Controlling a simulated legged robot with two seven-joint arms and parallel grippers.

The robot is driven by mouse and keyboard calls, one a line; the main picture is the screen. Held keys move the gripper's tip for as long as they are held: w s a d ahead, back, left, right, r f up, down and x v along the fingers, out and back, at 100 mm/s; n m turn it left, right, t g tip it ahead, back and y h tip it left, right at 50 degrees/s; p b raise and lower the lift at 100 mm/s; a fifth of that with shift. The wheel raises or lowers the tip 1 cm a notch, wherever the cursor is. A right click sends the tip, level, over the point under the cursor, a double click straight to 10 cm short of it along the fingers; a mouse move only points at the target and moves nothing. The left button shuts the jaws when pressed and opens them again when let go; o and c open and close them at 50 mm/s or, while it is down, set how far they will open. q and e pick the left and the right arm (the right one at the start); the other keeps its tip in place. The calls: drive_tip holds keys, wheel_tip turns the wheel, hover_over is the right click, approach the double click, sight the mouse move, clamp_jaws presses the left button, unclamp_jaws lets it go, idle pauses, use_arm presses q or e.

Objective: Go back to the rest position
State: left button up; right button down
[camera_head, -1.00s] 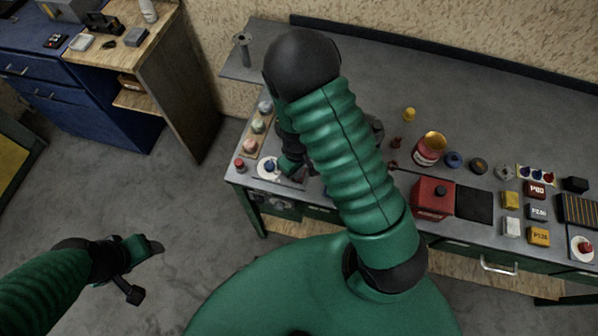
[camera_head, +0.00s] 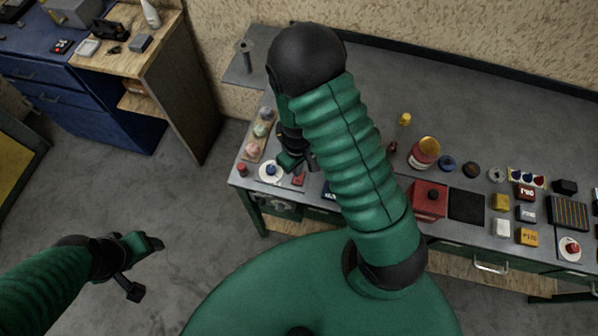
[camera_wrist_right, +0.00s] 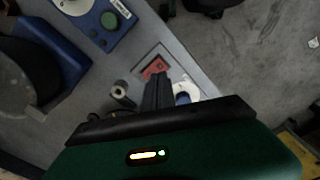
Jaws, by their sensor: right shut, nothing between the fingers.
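My right gripper (camera_head: 308,165) is over the left end of the grey workbench (camera_head: 375,75), partly hidden by my green right arm. In the right wrist view its dark fingers (camera_wrist_right: 158,90) are together and empty, above a small square plate with a red piece (camera_wrist_right: 155,68). A white disc with a blue centre (camera_wrist_right: 185,93) lies beside the fingertips in that view.
A red box (camera_head: 429,199), an open red can (camera_head: 424,153) and several small blocks stand on the bench right of my arm. A wooden strip (camera_head: 257,135) with several knobs lies at its left end. A blue cabinet (camera_head: 75,105) stands far left. Floor between is clear.

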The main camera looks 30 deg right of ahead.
use_arm(q)
drive_tip(key=shift+r, duration=0.5)
use_arm(e)
drive_tip(key=shift+r, duration=0.55)
use_arm(q)
drive_tip(key=s+b+x, duration=0.2)
drive_tip(key=b+x, duration=0.7)
drive_tip(key=shift+f, duration=0.25)
use_arm(e)
drive_tip(key=s+a+r+m+t, duration=0.2)
drive_tip(key=s+a+r, duration=0.2)
drive_tip(key=r, duration=0.2)
drive_tip(key=shift+s+a+r+t, duration=0.15)
drive_tip(key=shift+r+t, duration=0.15)
drive_tip(key=shift+r, duration=0.05)
drive_tip(key=shift+s+a, duration=0.1)
